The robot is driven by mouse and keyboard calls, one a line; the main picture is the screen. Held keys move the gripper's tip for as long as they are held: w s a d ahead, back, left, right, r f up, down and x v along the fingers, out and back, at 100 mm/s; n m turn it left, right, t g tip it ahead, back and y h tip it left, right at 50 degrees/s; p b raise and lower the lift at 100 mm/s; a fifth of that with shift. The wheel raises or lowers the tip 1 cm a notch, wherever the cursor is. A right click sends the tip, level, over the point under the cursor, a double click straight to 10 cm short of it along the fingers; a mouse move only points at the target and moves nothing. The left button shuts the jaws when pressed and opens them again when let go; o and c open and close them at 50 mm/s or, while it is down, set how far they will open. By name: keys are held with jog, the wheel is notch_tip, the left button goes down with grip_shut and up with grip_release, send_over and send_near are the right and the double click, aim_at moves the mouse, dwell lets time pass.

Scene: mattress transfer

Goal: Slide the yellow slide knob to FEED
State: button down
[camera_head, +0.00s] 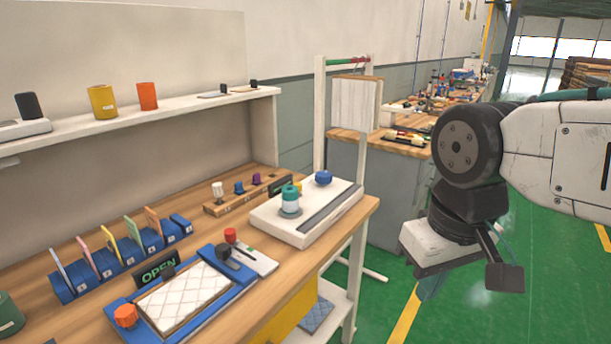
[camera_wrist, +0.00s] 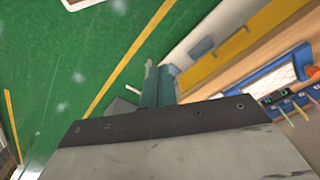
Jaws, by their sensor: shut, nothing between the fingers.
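A white panel (camera_head: 275,225) on the wooden bench has a long dark slot (camera_head: 328,207), a blue knob (camera_head: 323,178) and a teal-and-white knob (camera_head: 290,199). My gripper (camera_wrist: 151,72) is shut and empty, with its teal fingers together in the wrist view. In the head view it hangs over the green floor to the right of the bench, apart from everything on it, and its fingers are mostly hidden behind the wrist.
A blue-framed tray (camera_head: 238,293) holds a quilted white pad (camera_head: 185,298) beside an OPEN sign (camera_head: 159,270). Blue slotted holders (camera_head: 70,288) stand behind. A shelf (camera_head: 195,108) carries yellow (camera_head: 102,102) and orange (camera_head: 147,96) cups. A white post frame (camera_head: 319,120) stands at the bench end. Green floor (camera_head: 470,315) is clear.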

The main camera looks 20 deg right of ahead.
jog(key=w+a+r+n, duration=0.1)
jog(key=w+r, duration=0.3)
jog(key=w, duration=1.1)
jog(key=w+r+n, duration=0.2)
jog(key=w+r, duration=0.2)
jog(key=w, duration=1.2)
jog(key=w+f, duration=0.3)
jog(key=w, duration=0.6)
jog(key=w+f+n+t+y, duration=0.1)
jog(key=w+f, duration=0.3)
jog(key=w, duration=0.5)
jog(key=w+f+n+t, duration=0.1)
jog(key=w+f, duration=0.3)
jog(key=w, duration=0.5)
jog(key=shift+w+y, duration=0.3)
jog(key=shift+w, duration=0.05)
jog(key=shift+f, duration=0.1)
jog(key=x, duration=1)
